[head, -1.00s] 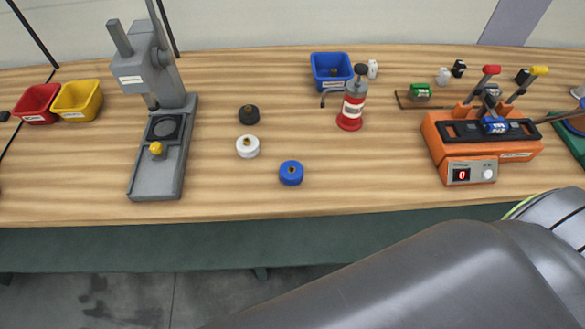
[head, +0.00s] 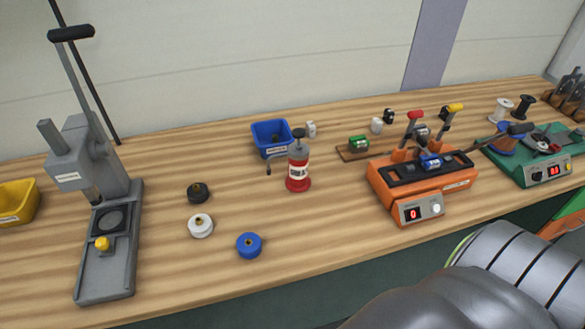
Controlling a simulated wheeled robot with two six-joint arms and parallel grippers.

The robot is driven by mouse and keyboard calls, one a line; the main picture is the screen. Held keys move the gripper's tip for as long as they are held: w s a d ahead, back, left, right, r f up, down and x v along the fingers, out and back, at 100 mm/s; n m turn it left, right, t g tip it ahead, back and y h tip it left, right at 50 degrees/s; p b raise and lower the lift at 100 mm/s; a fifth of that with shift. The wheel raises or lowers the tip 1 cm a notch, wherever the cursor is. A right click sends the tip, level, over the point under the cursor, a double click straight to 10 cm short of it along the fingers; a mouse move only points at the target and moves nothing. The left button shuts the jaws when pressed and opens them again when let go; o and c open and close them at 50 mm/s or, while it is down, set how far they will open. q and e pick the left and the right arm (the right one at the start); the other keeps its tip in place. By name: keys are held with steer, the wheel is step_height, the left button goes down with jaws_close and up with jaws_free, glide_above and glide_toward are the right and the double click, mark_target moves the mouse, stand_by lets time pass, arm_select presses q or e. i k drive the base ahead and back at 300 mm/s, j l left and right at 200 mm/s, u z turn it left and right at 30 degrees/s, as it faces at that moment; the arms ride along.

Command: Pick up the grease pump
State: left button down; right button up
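The grease pump (head: 298,170) stands upright on the wooden bench near the middle of the head view. It has a red base, a pale label, a grey upper body, a black knob on top and a thin spout pointing left. Nothing touches it. One of my arms fills the lower right corner, well in front of the pump. Neither of my grippers shows in the view.
A blue bin (head: 272,138) stands just behind the pump. Black (head: 198,193), white (head: 200,226) and blue (head: 249,245) round pieces lie to its left. A grey lever press (head: 108,240) stands further left. An orange device (head: 422,185) stands to the right.

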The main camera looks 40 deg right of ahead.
mark_target(297, 180)
steer(key=k+l+z, duration=0.15)
steer(key=l, duration=0.35)
steer(key=k+l+z, duration=0.15)
steer(key=l, duration=0.3)
steer(key=k+l+z, duration=0.2)
steer(key=l, duration=0.35)
steer(key=i+j, duration=0.05)
steer(key=i, duration=0.05)
